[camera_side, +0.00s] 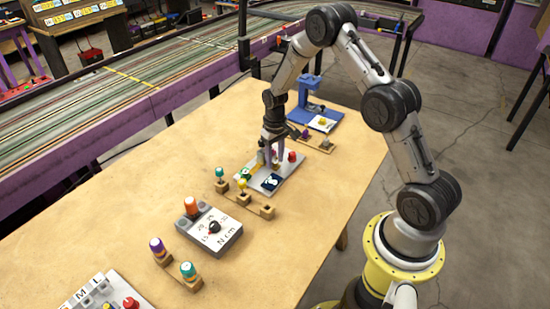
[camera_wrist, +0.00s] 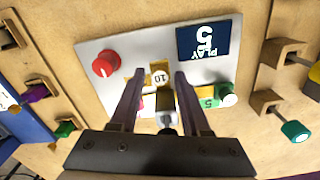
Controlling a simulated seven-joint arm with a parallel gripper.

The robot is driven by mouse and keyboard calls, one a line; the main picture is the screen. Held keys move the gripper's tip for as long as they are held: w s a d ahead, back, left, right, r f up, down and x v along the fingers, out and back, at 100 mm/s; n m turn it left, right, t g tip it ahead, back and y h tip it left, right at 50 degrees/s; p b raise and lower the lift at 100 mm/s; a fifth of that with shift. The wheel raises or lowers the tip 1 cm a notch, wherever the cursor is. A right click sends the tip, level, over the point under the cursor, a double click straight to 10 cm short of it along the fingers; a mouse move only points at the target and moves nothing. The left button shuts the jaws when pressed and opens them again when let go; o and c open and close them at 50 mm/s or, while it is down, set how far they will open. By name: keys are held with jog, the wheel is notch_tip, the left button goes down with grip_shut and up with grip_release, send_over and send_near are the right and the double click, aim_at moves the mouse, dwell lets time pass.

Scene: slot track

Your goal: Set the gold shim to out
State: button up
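A grey plate (camera_side: 285,175) lies on the table under my gripper. It also shows in the wrist view (camera_wrist: 100,50). On it, a gold shim (camera_wrist: 158,67) with a white label marked 10 lies by my fingertips. My gripper (camera_wrist: 158,78) points down over the plate, with its two fingers apart. It also shows in the side view (camera_side: 275,154). A pale upright piece (camera_wrist: 163,100) shows between the fingers, and I cannot tell whether they touch it. A green shim marked 5 (camera_wrist: 208,102) sits right of the fingers. The fingers hide part of the gold shim.
The plate also bears a red knob (camera_wrist: 105,64) and a blue card reading PLAY 5 (camera_wrist: 204,40). Wooden holders with coloured knobs (camera_side: 243,191) and a grey torque box (camera_side: 209,230) stand nearer. A blue stand (camera_side: 312,105) is behind. The table's right side is clear.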

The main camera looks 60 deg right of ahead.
grip_shut()
dwell(1.2)
